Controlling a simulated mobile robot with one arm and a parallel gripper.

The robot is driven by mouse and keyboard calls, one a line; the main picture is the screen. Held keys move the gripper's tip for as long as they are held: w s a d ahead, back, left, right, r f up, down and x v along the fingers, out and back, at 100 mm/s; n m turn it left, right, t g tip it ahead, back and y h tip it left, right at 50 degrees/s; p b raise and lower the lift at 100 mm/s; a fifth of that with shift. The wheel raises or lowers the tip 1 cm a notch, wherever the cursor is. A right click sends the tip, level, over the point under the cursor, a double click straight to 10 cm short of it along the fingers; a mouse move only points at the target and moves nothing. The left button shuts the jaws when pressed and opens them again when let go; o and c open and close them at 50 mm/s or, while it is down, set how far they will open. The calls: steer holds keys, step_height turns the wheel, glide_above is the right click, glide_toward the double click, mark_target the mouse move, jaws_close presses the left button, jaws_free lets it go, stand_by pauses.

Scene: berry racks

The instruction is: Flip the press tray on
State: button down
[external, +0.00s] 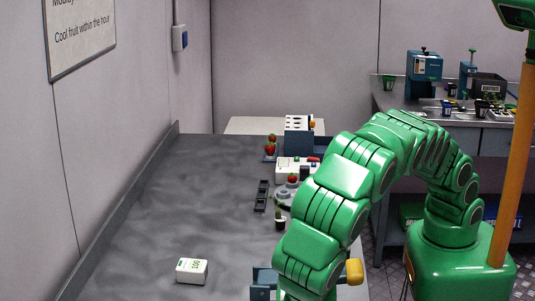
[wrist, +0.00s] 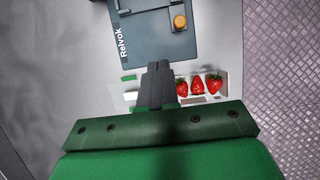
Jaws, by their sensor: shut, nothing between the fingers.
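In the wrist view a dark blue-grey device marked "Relvok" (wrist: 150,38), which looks like the press, lies ahead of my gripper (wrist: 158,68). It has a round orange knob (wrist: 179,22) on its right side. My fingers are shut with nothing between them, and the tips show near the device's near edge. I cannot tell if they touch it. In the external view part of a blue device (external: 263,279) and an orange-yellow knob (external: 354,271) show on either side of my arm. The rest of it and my gripper are hidden behind the arm. A tray cannot be told apart on the device.
A white holder (wrist: 225,91) with red strawberries (wrist: 197,86) lies under my fingers. A white box marked "100" (external: 192,271) stands on the grey counter (external: 150,215). Small dark trays (external: 261,196) and a white unit (external: 290,168) stand farther back. The counter's left part is mostly clear.

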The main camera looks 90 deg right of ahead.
steer(key=x, duration=1)
steer(key=shift+d, duration=0.1)
steer(key=shift+d+r, duration=0.1)
steer(key=shift+d, duration=1.8)
